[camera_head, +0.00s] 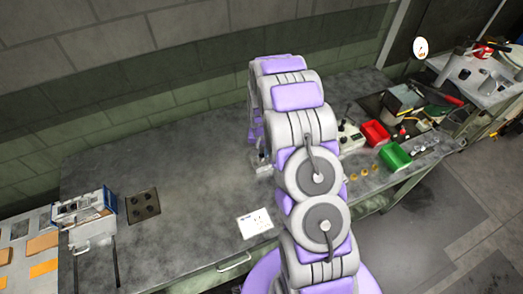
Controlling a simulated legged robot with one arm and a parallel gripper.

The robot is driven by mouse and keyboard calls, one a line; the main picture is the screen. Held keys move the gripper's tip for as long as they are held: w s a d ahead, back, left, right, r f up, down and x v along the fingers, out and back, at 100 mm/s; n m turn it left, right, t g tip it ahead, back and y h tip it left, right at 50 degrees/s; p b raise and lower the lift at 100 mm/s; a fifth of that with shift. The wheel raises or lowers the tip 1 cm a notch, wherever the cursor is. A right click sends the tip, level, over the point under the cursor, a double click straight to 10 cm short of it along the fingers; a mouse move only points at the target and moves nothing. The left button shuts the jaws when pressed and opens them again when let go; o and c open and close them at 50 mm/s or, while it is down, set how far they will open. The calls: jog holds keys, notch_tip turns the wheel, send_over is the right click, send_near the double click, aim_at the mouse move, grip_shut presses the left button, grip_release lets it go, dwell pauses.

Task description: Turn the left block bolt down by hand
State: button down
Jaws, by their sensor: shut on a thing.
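My gripper (258,150) is partly hidden behind my own arm, near the middle of the bench. It points down at a small grey metal block (262,163) on the bench top. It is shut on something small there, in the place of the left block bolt. The bolt itself is too small and too covered to make out, and I cannot see how far it is turned in.
The grey bench (190,170) has clear room left of my gripper. A white sheet (255,222) lies near the front edge. A dark plate (143,205) and a box (84,210) are at left. A red bin (375,133) and green bin (396,156) stand at right.

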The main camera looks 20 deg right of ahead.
aim_at(262, 154)
jog(key=m, duration=0.6)
jog(key=shift+s+d+m, duration=0.1)
jog(key=shift+s+m, duration=0.05)
jog(key=shift+m, duration=0.15)
dwell(0.5)
jog(key=c, duration=0.9)
grip_release()
notch_tip(262, 154, up, 17)
jog(key=shift+r+p, duration=0.15)
jog(key=shift+p, duration=0.25)
